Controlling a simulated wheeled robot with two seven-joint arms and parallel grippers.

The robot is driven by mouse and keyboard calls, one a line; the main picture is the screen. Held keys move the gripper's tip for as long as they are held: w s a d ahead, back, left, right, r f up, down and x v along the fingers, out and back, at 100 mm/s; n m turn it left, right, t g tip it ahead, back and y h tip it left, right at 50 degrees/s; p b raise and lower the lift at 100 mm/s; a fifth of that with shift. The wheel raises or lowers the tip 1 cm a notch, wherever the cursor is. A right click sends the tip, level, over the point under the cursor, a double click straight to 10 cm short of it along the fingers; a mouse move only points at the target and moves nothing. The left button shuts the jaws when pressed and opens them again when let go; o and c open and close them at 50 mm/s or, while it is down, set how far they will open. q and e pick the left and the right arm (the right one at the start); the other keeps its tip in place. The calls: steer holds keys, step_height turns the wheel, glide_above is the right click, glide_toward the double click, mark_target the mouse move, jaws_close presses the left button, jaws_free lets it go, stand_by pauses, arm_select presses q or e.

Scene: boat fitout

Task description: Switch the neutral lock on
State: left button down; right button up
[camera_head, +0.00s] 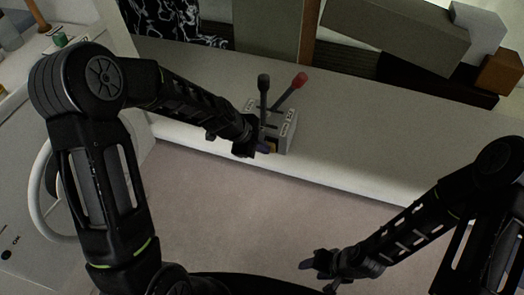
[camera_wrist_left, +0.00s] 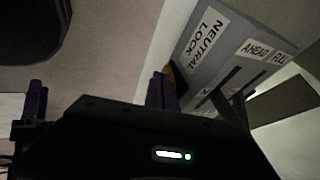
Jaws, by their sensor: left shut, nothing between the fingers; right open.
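The grey throttle control box (camera_head: 284,122) sits on the light bench, with one black-knobbed lever (camera_head: 263,92) and one red-knobbed lever (camera_head: 290,92) rising from it. In the left wrist view, the box (camera_wrist_left: 235,45) shows a NEUTRAL LOCK label (camera_wrist_left: 206,40) on its side. A small yellow part (camera_wrist_left: 169,75) shows just beyond my fingers, mostly hidden; the lock switch itself cannot be made out. My left gripper (camera_head: 262,148) is shut and empty, close against the box's near side; contact cannot be told. My right gripper (camera_head: 318,265) is open and empty, low over the floor.
The bench (camera_head: 390,135) runs across to the right, clear beside the box. Dark and olive blocks (camera_head: 400,32) stand behind it. A white steering wheel (camera_head: 47,200) is at the left. Open floor (camera_head: 250,215) lies in front of the bench.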

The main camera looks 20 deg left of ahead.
arm_select(q)
steer(key=shift+w+r+p, duration=0.15)
steer(key=shift+r+p, duration=0.2)
steer(key=shift+r, duration=0.4)
arm_select(e)
steer(key=shift+w+r, duration=0.1)
steer(key=shift+r, duration=0.2)
